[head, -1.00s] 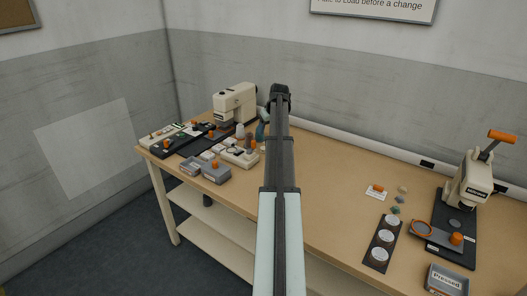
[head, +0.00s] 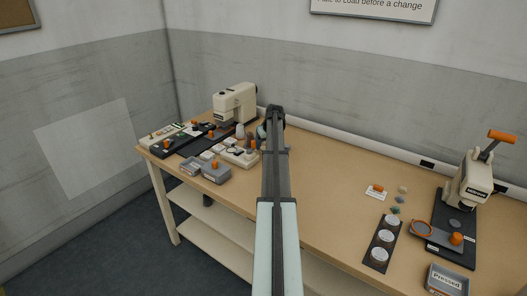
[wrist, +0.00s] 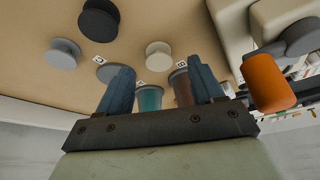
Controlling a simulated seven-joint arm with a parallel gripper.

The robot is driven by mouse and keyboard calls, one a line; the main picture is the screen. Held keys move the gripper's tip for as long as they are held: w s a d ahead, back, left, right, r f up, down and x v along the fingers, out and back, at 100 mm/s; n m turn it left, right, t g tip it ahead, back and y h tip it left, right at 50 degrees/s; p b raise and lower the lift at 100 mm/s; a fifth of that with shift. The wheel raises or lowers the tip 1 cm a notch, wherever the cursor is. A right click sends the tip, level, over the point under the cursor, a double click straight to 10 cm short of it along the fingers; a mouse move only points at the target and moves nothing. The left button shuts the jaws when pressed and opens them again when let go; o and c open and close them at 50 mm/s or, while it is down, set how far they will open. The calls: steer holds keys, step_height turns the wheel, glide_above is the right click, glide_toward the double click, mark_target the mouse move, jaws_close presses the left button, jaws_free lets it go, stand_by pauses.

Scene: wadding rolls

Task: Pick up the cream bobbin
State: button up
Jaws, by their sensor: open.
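The cream bobbin (wrist: 158,52) stands on the tan tabletop in the wrist view, just beyond my fingertips and between their lines. My gripper (wrist: 159,67) is open, with its two blue-grey fingers apart and no bobbin seen held. A teal bobbin (wrist: 149,98) and a brownish bobbin (wrist: 182,88) show between the fingers, partly hidden by them and by the gripper body. In the head view the end of my arm hides much of this spot, and I cannot make out the cream bobbin there.
A grey bobbin (wrist: 63,53), a black bobbin (wrist: 99,18) and another greyish one (wrist: 109,72) stand around the cream one. An orange knob (wrist: 268,82) and a cream machine (head: 235,103) are close by. The middle of the table (head: 330,170) is clear.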

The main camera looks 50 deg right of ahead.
mark_target(264, 149)
steer(key=shift+x, duration=1.4)
steer(key=shift+d, duration=0.1)
steer(key=shift+c, duration=0.5)
steer(key=c, duration=1)
steer(key=shift+r, duration=0.1)
step_height(264, 149, up, 9)
steer(key=shift+w+a+r, duration=0.2)
steer(key=shift+w+a, duration=1.4)
steer(key=shift+a, duration=0.4)
steer(key=shift+w+a+r, duration=0.25)
steer(key=shift+w+a, duration=1.4)
steer(key=shift+a, duration=0.4)
steer(key=shift+w+a+r, duration=0.2)
steer(key=shift+w+a, duration=1.4)
steer(key=shift+a, duration=0.4)
